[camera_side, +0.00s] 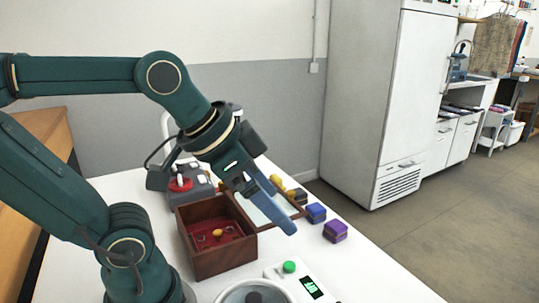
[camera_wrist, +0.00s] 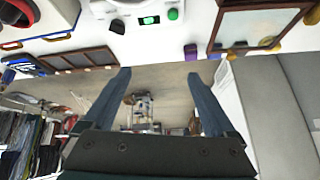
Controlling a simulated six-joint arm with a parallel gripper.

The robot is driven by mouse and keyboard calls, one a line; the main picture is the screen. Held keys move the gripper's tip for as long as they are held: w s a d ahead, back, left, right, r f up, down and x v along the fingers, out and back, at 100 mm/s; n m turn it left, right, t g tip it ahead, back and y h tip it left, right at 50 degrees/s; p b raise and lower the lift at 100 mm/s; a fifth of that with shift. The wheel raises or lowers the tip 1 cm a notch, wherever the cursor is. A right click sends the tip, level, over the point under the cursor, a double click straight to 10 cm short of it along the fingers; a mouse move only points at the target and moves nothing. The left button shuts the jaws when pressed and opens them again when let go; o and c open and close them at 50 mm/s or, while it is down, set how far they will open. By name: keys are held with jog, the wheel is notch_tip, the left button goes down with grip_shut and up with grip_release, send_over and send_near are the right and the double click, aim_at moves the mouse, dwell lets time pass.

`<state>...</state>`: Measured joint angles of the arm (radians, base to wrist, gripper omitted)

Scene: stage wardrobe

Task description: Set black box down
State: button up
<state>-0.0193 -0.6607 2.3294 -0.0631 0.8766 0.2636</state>
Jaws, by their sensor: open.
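A dark item also shows at the top of the wrist view (camera_wrist: 117,27), beside the scale's display. My gripper (camera_side: 287,228) is above the table, right of the wooden box, with its fingers pointing down and right. In the wrist view my gripper (camera_wrist: 161,75) has its two blue fingers wide apart with nothing between them.
An open wooden box (camera_side: 222,262) with a red interior stands left of the fingers, with a framed mirror-like panel (camera_side: 262,207) behind it. A blue block (camera_side: 316,213) and a purple block (camera_side: 335,232) lie near the table's right edge. White table (camera_side: 375,275) is clear at the front right.

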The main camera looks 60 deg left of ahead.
jog(key=w+a+r+m, duration=0.1)
jog(key=w+a+r, duration=0.2)
jog(key=w, duration=0.7)
jog(key=n+g, duration=0.1)
jog(key=n, duration=0.1)
send_over(298, 191)
jog(key=d, duration=0.3)
notch_tip(298, 191, down, 13)
jog(key=shift+n+g, duration=0.6)
jog(key=shift+g, duration=0.1)
jog(key=a+f, duration=0.1)
jog(key=s+f, duration=0.1)
jog(key=f, duration=0.1)
jog(key=s+a+f, duration=0.1)
jog(key=f, duration=0.1)
jog(key=shift+a, duration=0.35)
jog(key=shift+w+a+f, duration=0.1)
jog(key=shift+f, duration=0.1)
jog(key=shift+x, duration=2.15)
jog(key=shift+r, duration=0.1)
grip_shut()
